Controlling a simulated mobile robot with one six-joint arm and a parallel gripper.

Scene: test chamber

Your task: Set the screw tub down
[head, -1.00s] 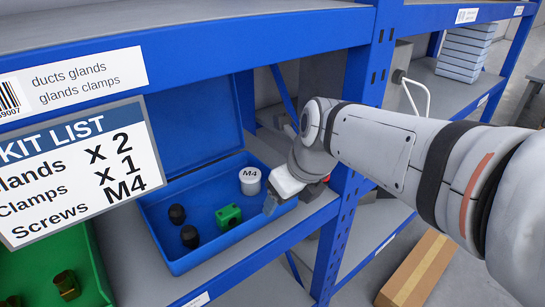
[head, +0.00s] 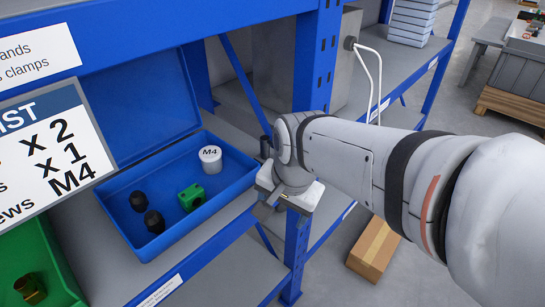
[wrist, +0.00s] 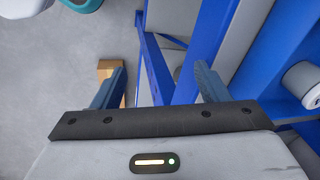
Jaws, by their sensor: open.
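The screw tub (head: 210,159) is a white cylinder marked M4. It stands upright inside the blue open box (head: 150,244) on the shelf, near the box's back right corner. It also shows at the right edge of the wrist view (wrist: 303,82). My gripper (head: 264,212) is outside the box, to the right of it and in front of the blue shelf post. In the wrist view its two fingers (wrist: 155,88) are spread apart with nothing between them. The tub and the gripper are clearly apart.
Two black glands (head: 146,211) and a green clamp (head: 192,197) lie in the box with the tub. A green bin (head: 50,270) stands at the left. The kit list sign (head: 50,150) hangs in front. A cardboard box (head: 376,249) lies on the floor below my arm.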

